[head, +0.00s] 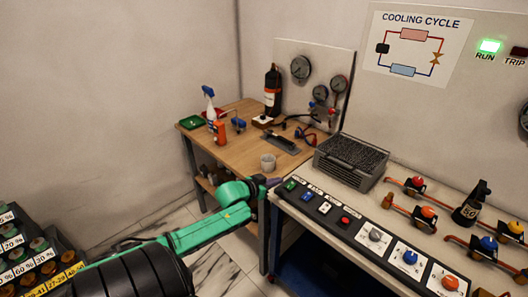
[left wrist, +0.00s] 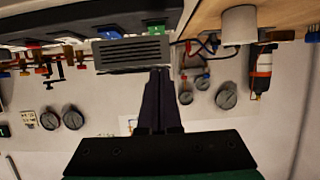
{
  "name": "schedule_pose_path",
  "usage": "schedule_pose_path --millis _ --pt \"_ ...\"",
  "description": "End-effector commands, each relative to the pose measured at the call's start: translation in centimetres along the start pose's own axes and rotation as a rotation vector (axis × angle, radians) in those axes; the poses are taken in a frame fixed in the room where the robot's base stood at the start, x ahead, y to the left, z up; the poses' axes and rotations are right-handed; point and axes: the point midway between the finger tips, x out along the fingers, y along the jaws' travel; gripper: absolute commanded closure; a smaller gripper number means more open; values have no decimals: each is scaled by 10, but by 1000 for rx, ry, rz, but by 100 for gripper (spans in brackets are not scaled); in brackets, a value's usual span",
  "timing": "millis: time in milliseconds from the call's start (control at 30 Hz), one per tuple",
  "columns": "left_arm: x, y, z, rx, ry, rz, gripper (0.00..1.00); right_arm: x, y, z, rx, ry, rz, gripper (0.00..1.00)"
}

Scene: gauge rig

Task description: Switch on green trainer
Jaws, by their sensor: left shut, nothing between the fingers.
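A dark control strip (head: 358,233) runs along the front of the right-hand bench. A green switch (head: 290,186) sits at its far left end, with a blue switch (head: 306,196) beside it. My left gripper (head: 272,182) is shut and empty, just left of the green switch and apart from it as far as I can tell. The left wrist view appears upside down; there the shut fingers (left wrist: 160,75) point toward the bench edge, with the green switch (left wrist: 111,33) and blue switch (left wrist: 155,29) at the top. The switch positions are too small to read. My right gripper is out of view.
A grey finned unit (head: 350,160) stands behind the strip. A white cup (head: 268,162) stands on the wooden table (head: 240,152), close to my gripper. Coloured valves, a black bottle (head: 471,203) and knobs lie to the right. The green RUN lamp (head: 490,46) is lit.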

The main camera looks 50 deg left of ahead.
Motion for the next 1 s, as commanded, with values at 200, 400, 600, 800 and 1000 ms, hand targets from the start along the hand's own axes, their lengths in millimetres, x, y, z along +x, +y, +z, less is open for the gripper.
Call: schedule_pose_path --millis 200,400,600,800,1000 --pt "-43 0 13 1 -3 0 100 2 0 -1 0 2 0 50" --pt "-59 0 14 2 2 0 100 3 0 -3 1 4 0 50" --pt "-59 0 14 2 2 0 100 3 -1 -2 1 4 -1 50" --pt "-59 0 14 2 2 0 100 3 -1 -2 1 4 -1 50" --pt "-58 -5 25 0 -14 -13 100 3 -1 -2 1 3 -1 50"
